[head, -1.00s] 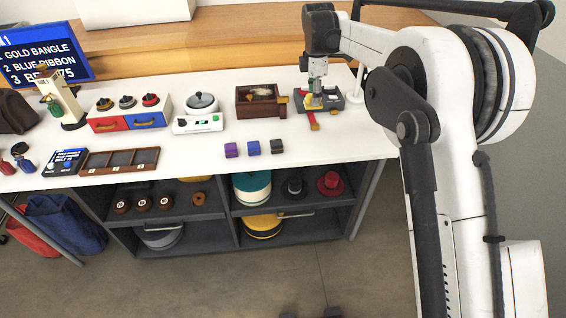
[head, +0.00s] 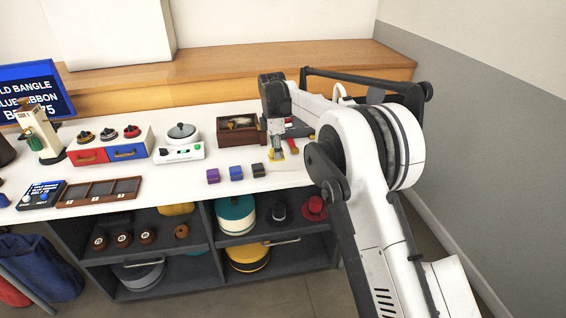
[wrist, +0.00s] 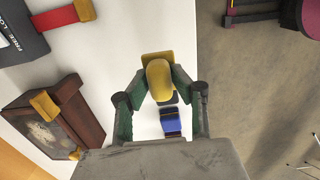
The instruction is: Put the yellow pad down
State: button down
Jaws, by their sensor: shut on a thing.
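The yellow pad (wrist: 158,72) is held between the two fingers of my gripper (wrist: 160,90) in the wrist view. It has a rounded yellow grip above a flatter square yellow part. In the head view my gripper (head: 277,150) points down over the white counter, with yellow (head: 277,158) showing at its tips. It is to the right of the black block (head: 258,170) and in front of the brown box. I cannot tell whether the pad touches the counter.
A blue block (head: 236,173) and a purple block (head: 213,176) stand left of the black one. The brown box (head: 237,136) is behind. A grey device (head: 299,128) with a red strip (head: 293,146) is behind right. The counter's front edge is close.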

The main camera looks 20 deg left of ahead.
aim_at(283, 169)
jog(key=w, duration=0.1)
jog(key=w+d+f, duration=0.1)
jog(key=w+f, duration=0.1)
jog(key=shift+d, duration=0.25)
jog(key=shift+f+b, duration=0.45)
jog(key=shift+f, duration=1.55)
jog(key=shift+f, duration=0.2)
jog(key=c, duration=1.5)
grip_release()
jog(key=shift+r, duration=0.1)
jog(key=r, duration=0.4)
jog(key=r+p, duration=0.1)
jog(key=r, duration=0.7)
jog(key=shift+s+a+r, duration=0.15)
jog(key=shift+s, duration=0.15)
